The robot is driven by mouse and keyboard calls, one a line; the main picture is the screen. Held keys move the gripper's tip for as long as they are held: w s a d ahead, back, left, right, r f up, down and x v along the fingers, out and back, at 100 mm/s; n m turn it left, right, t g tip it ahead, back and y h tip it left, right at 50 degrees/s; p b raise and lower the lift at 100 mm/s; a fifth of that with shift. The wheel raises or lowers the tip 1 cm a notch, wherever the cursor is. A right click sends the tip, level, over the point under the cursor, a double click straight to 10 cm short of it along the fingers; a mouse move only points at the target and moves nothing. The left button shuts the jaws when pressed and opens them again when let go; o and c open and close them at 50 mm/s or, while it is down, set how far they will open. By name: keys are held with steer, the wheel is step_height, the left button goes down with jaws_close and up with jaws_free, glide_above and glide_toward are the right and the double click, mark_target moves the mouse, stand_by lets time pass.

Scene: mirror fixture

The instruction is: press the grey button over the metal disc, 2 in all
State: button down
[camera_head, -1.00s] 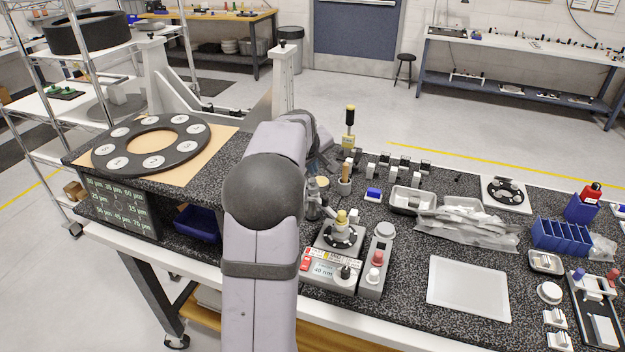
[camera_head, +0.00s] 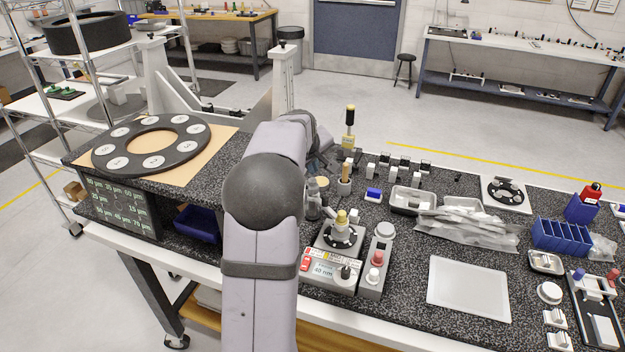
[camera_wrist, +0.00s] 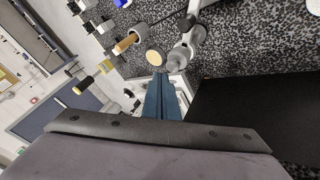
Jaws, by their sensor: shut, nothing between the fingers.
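A control box (camera_head: 372,283) stands right of the instrument with the small readout (camera_head: 325,270). It carries a red button (camera_head: 377,257), a pale button (camera_head: 372,275) and, at its far end, a round grey top (camera_head: 384,230). I cannot tell for sure which part is the grey button over the metal disc. In the wrist view my gripper (camera_wrist: 158,76) has its blue fingers together and empty. Its tips appear near a grey metal cylinder (camera_wrist: 180,56) and a tan round top (camera_wrist: 155,58); contact cannot be told.
A large black ring with white discs (camera_head: 112,157) lies on the left bench over a dark display (camera_head: 118,205). A wooden-handled tool (camera_head: 346,172) stands behind the instrument. Trays (camera_head: 410,200), bagged parts (camera_head: 465,228) and a blank pale plate (camera_head: 468,287) lie to the right.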

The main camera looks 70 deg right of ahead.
mark_target(312, 181)
steer(key=shift+f, duration=0.1)
stand_by(0.3)
steer(key=shift+f, duration=0.35)
steer(key=shift+f+b, duration=0.65)
stand_by(0.9)
steer(key=shift+r, duration=0.15)
stand_by(0.3)
steer(key=shift+r+p, duration=0.9)
steer(key=shift+r, duration=0.1)
steer(key=shift+r+p, duration=2.05)
steer(key=shift+r, duration=0.4)
